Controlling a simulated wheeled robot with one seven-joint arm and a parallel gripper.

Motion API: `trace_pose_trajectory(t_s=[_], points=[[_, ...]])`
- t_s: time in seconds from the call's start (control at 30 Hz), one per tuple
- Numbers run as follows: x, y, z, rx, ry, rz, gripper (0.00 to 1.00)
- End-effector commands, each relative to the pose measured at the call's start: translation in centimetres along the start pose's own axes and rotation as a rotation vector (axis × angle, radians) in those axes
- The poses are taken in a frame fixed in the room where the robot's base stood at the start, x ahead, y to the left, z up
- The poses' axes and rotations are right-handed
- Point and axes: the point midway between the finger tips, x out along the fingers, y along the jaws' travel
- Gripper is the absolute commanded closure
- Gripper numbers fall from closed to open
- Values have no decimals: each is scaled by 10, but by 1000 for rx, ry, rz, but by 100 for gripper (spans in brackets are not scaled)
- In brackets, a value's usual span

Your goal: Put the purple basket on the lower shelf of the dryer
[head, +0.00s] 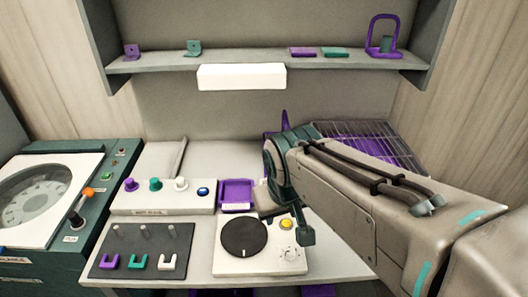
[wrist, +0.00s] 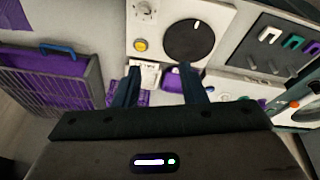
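No whole purple basket can be made out. A narrow purple upright piece (head: 284,121) shows just behind my wrist in the head view, its lower part hidden by my arm. In the wrist view a small purple piece (wrist: 143,98) lies beyond and partly behind my left-hand finger. My gripper (wrist: 160,72) points down over the counter with its two fingers apart; a white block shows between them, apparently below. In the head view the fingers are mostly hidden by my arm. A wire-grid rack (head: 372,140) with purple inside stands at the right; I cannot tell whether it is the dryer.
A small purple tray (head: 236,193) and a white unit with a black disc (head: 244,238) and yellow button lie left of my arm. A peg board (head: 140,250) and knob strip (head: 165,208) are further left. An upper shelf (head: 160,66) holds small purple and teal parts.

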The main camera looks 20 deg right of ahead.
Motion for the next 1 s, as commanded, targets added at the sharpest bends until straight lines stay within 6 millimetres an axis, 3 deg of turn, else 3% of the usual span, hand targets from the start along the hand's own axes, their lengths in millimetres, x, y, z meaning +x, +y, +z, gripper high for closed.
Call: trace_pose_trajectory(t_s=[0.27,0.6,0.8,1.0], points=[[44,53,-73,-55,-92,289,62],[104,104,-189,-183,-63,733,62],[141,107,-262,-307,39,984,62],[167,92,-317,-427,157,1154,62]])
